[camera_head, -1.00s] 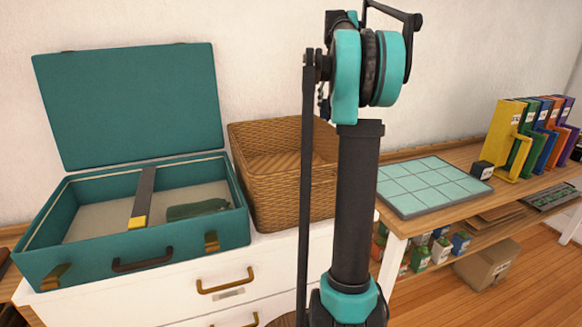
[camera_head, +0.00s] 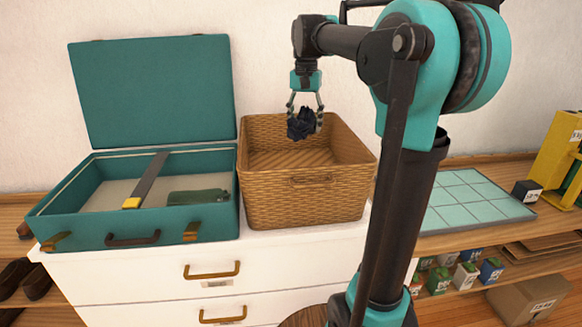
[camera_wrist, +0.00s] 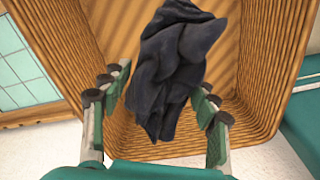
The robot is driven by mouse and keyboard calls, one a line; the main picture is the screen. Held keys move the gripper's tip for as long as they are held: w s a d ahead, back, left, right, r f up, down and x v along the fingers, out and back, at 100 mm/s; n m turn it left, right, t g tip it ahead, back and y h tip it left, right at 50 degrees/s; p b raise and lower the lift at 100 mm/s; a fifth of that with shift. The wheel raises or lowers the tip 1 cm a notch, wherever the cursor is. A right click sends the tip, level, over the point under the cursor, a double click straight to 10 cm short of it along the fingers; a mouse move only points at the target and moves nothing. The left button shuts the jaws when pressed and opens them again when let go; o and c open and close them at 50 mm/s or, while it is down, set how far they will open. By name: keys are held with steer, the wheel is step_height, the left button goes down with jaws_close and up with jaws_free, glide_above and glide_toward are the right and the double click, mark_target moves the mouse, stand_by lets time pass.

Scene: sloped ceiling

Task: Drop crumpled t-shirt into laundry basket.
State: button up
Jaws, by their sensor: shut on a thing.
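The crumpled t-shirt (camera_head: 301,124) is a dark navy bundle. My gripper (camera_head: 304,110) points down and is shut on it, holding it above the wicker laundry basket (camera_head: 306,205) in the head view. In the wrist view, the t-shirt (camera_wrist: 172,65) hangs between the fingers of my gripper (camera_wrist: 158,100), with the woven basket (camera_wrist: 262,75) around and below it. The basket stands on a white drawer unit, and the part of its inside that I see is empty. The t-shirt hides part of the basket floor in the wrist view.
An open teal suitcase (camera_head: 85,205) lies left of the basket on the white drawer unit (camera_head: 130,275). It holds a yellow-tipped dark bar and a green item (camera_head: 198,196). A wooden table with a tiled mat (camera_head: 470,205) stands at the right. A wall is behind.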

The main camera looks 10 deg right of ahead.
steer(key=shift+f, duration=1.45)
steer(key=o, duration=1.3)
step_height(320, 180, up, 12)
